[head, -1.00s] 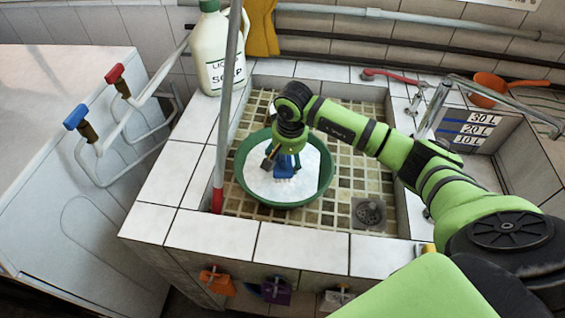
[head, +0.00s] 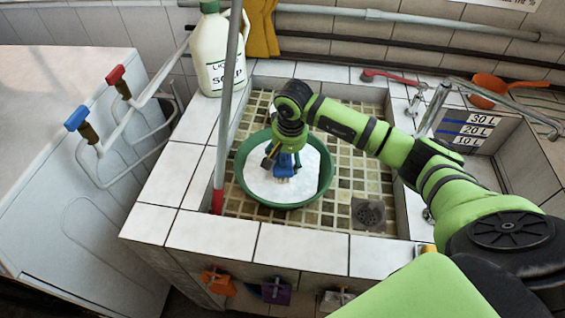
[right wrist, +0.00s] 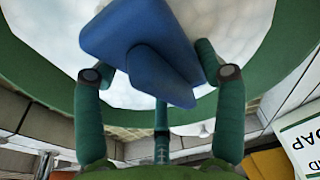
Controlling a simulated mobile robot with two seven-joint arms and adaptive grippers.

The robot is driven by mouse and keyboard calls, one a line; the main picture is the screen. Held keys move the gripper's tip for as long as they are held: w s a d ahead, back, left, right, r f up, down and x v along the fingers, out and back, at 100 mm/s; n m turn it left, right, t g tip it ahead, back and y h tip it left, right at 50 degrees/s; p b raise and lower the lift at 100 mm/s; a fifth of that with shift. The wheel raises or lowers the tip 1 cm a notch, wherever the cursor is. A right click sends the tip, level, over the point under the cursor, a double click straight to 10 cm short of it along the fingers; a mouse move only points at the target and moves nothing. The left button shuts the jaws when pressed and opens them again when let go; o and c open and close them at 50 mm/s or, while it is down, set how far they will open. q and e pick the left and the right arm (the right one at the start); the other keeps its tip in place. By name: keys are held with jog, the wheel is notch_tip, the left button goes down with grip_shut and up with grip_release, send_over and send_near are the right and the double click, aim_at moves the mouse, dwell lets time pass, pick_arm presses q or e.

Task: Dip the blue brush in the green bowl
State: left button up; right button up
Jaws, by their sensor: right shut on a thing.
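The green bowl (head: 240,187) stands on the tiled floor of the sink and holds a white, foamy-looking filling. My right gripper (head: 283,153) is over the bowl, pointing down, and is shut on the blue brush (head: 284,168). In the head view the brush's pale bristle end (head: 284,178) is inside the bowl's outline, at the white filling; I cannot tell how deep it reaches. In the right wrist view the blue brush (right wrist: 145,45) lies between the fingers, with the white filling and the green bowl rim (right wrist: 40,75) behind it. My left gripper is not in view.
A liquid soap jug (head: 218,50) stands on the back left ledge. A red-and-grey pole (head: 218,195) rises at the bowl's left. A red brush (head: 390,76) and an orange scoop (head: 490,88) lie at the back right.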

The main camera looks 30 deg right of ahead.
notch_tip(320, 180, up, 10)
jog(key=p, duration=0.5)
jog(key=shift+r, duration=0.2)
dwell(1.3)
